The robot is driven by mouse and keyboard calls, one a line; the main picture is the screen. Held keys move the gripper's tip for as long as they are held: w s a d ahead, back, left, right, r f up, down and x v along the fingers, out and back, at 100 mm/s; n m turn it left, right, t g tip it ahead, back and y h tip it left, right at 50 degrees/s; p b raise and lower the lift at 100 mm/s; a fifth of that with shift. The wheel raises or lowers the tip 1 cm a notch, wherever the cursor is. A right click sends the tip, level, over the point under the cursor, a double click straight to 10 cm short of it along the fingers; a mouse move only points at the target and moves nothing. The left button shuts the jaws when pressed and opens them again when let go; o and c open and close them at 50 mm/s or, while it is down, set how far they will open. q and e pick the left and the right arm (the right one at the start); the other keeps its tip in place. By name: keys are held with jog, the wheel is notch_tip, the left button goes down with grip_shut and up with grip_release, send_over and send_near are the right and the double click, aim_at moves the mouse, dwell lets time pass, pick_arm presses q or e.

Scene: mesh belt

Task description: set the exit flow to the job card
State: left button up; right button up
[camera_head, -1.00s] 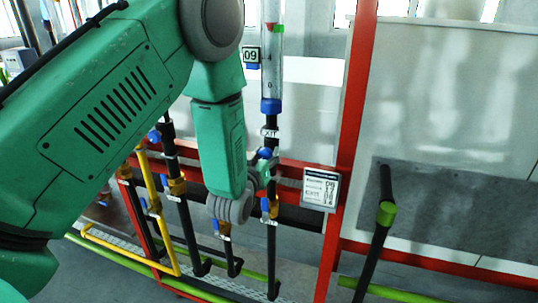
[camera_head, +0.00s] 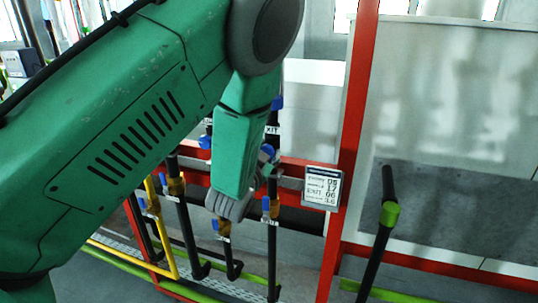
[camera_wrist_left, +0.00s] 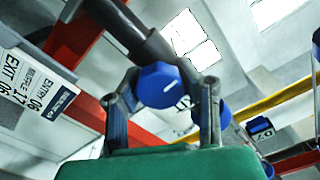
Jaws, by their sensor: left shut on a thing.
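The exit line is a black vertical pipe (camera_head: 272,240) with an EXIT tag (camera_head: 272,130) near its top. My left gripper (camera_head: 264,168) is at this line, just below the tag. In the left wrist view my left gripper (camera_wrist_left: 163,105) has its two fingers on either side of a blue faceted knob (camera_wrist_left: 160,85), shut on it. The job card (camera_head: 322,187) hangs on the red frame just right of the gripper. My arm hides the exit flow tube. My right gripper is out of view.
A red upright post (camera_head: 350,130) stands right of the card. Other valve lines, including a yellow pipe (camera_head: 160,225), stand to the left. A black handle with a green collar (camera_head: 389,214) rises at the right. A red rail runs behind the gripper.

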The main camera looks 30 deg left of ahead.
pick_arm(q)
jog(key=shift+s+d+f+m, duration=0.15)
jog(key=shift+f+m, duration=0.2)
jog(key=shift+m, duration=0.25)
jog(key=o, duration=1.2)
jog(key=shift+c, duration=0.2)
jog(key=shift+o, duration=0.5)
jog(key=shift+s+r, duration=0.25)
jog(key=shift+r, duration=0.05)
jog(key=shift+w+d, duration=0.1)
jog(key=shift+d, duration=0.05)
jog(key=v, duration=1.2)
